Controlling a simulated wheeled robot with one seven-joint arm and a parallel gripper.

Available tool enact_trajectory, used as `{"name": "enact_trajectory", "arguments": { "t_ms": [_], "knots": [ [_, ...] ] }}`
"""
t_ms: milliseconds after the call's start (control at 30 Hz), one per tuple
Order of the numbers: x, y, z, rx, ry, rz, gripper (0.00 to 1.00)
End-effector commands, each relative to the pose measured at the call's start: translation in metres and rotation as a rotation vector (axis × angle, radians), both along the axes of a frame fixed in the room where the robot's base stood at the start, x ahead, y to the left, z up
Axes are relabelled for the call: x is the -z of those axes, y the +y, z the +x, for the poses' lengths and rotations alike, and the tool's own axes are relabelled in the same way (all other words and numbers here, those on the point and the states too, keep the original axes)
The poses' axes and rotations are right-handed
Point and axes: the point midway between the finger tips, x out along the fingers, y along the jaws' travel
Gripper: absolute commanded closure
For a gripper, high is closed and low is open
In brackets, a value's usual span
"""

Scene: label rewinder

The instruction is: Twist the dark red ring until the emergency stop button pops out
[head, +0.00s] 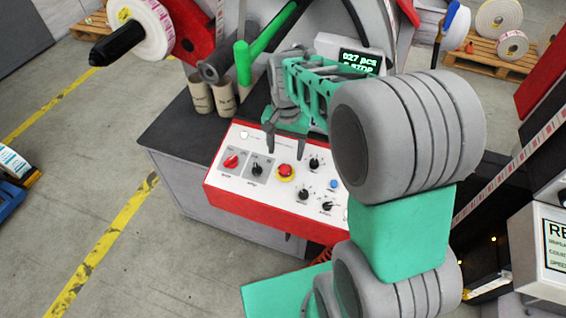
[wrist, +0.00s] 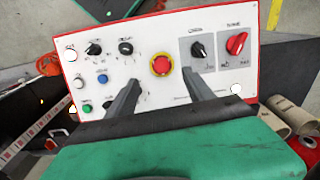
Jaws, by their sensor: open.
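The emergency stop button (head: 286,170) is a red mushroom head on a yellow collar, in the middle of a white control panel (head: 228,187). In the wrist view the button (wrist: 161,65) shows just beyond and between my fingertips. A separate dark red ring cannot be told apart from the red head. Whether the button is pressed in or out cannot be told. My gripper (head: 286,150) is open and empty above the panel, on the far side of the button in the head view. In the wrist view its two dark fingers (wrist: 160,82) point toward the button, apart from it.
Black knobs (head: 314,163), a red rotary switch (head: 232,161) and a blue button (head: 333,184) share the panel. Cardboard cores (head: 200,95) stand on the dark tabletop (head: 172,128). A display (head: 359,61) stands behind my gripper. Floor at left is mostly clear.

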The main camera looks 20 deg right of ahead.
Motion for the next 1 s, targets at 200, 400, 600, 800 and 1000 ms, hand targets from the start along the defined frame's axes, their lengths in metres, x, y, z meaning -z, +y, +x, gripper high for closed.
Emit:
{"name": "enact_trajectory", "arguments": {
  "t_ms": [200, 400, 600, 800, 1000],
  "knots": [
    [0.031, -0.001, 0.012, 0.071, 0.041, 0.001, 0.39],
    [0.068, 0.0, 0.011, 0.066, 0.042, 0.002, 0.39],
    [0.093, 0.002, 0.012, 0.064, 0.037, 0.002, 0.39],
    [0.096, 0.002, 0.012, 0.064, 0.035, 0.002, 0.39],
    [0.096, 0.001, 0.012, 0.064, 0.035, 0.002, 0.5]
  ]
}}
